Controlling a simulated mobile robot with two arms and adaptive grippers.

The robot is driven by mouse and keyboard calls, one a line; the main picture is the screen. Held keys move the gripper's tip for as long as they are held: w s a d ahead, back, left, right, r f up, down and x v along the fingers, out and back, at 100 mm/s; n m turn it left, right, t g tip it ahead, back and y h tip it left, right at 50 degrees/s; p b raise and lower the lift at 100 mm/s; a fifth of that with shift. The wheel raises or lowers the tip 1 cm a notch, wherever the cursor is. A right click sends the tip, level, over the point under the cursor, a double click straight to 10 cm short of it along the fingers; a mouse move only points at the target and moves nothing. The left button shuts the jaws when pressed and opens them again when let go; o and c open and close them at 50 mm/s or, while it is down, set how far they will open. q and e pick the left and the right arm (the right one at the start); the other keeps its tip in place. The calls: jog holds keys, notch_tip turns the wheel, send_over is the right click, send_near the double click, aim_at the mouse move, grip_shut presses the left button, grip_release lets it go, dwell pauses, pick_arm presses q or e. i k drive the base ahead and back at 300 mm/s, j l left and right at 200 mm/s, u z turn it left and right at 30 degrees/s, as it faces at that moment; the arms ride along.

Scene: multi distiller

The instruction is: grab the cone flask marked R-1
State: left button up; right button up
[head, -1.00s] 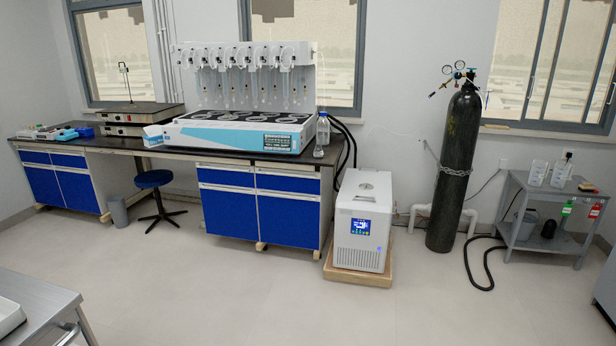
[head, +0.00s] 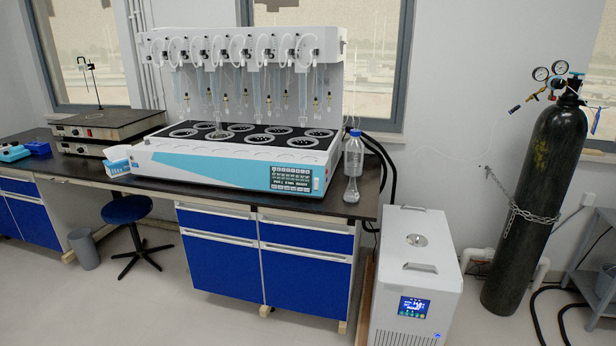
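A small clear cone flask (head: 351,191) stands upright near the right front edge of the black bench top. Any marking on it is too small to read, so I cannot tell whether it is R-1. A clear bottle with a blue cap (head: 353,155) stands just behind it, and the two overlap in the head view. Neither of my grippers shows in the head view.
The white and blue distiller (head: 235,165) fills the bench left of the flask. A white chiller (head: 414,265) stands on the floor to the right, and a chained black gas cylinder (head: 540,200) beyond it. A stool (head: 128,210) stands at left. Black hoses hang behind the bottle.

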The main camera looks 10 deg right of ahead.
aim_at(352, 195)
jog(key=i+z, duration=0.2)
jog(key=i, duration=0.3)
jog(key=i+j+z, duration=0.15)
jog(key=i, duration=0.3)
jog(key=i+j+z, duration=0.2)
jog(key=i, duration=0.25)
